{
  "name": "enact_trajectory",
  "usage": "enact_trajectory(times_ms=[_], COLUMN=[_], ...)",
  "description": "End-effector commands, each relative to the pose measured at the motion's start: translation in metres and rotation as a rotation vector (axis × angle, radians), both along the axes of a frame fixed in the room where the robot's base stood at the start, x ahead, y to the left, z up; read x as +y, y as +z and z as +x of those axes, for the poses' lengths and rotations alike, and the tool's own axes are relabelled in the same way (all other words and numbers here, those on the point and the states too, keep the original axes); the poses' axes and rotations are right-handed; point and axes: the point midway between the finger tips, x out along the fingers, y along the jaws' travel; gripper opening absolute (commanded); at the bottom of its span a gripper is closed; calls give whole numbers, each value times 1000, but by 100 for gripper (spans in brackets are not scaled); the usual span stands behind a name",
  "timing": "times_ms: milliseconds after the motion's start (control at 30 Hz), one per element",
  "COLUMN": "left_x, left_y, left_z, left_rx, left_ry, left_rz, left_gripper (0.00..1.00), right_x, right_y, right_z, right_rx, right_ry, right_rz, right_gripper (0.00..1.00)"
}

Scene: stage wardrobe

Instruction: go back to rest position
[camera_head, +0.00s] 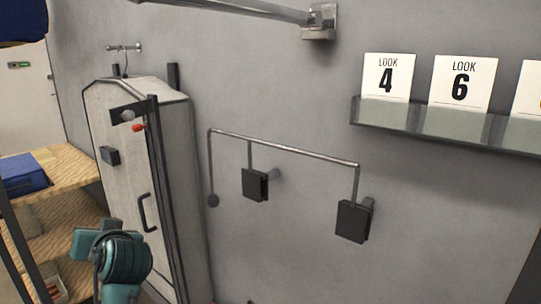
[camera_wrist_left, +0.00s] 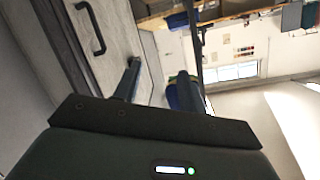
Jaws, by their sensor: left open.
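My left gripper (camera_wrist_left: 158,72) shows in the left wrist view with its two dark fingers apart and nothing between them. A teal part of my left arm stands at the lower left of the head view, in front of the shelves and beside the cabinet; the gripper's fingers cannot be made out there. In the left wrist view, the cabinet (camera_wrist_left: 112,30) with its black handle lies to the left of the fingers. My right gripper is in neither view.
The pale cabinet (camera_head: 115,180) stands shut against the wall. Wooden shelves (camera_head: 60,185) hold a blue folded item (camera_head: 22,174) at left. A metal wall rail (camera_head: 285,147) is at centre. A ledge (camera_head: 440,122) carries cards, including LOOK 4 (camera_head: 388,78) and LOOK 6 (camera_head: 460,84).

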Motion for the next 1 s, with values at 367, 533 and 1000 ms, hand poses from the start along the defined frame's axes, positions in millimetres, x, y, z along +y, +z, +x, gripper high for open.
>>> enact_trajectory(times_ms=[367, 533, 1000], left_x=[-76, -107, -160], left_y=[-202, -232, -269], left_z=[-163, -232, -250], left_rx=[512, 675, 566], left_ry=[-342, -449, -682], left_rz=[-370, -504, -591], left_gripper=[41, 41, 41], right_x=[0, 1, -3], right_y=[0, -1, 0], right_z=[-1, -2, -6], right_rx=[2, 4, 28], right_ry=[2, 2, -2], right_rz=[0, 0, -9], right_gripper=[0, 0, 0])
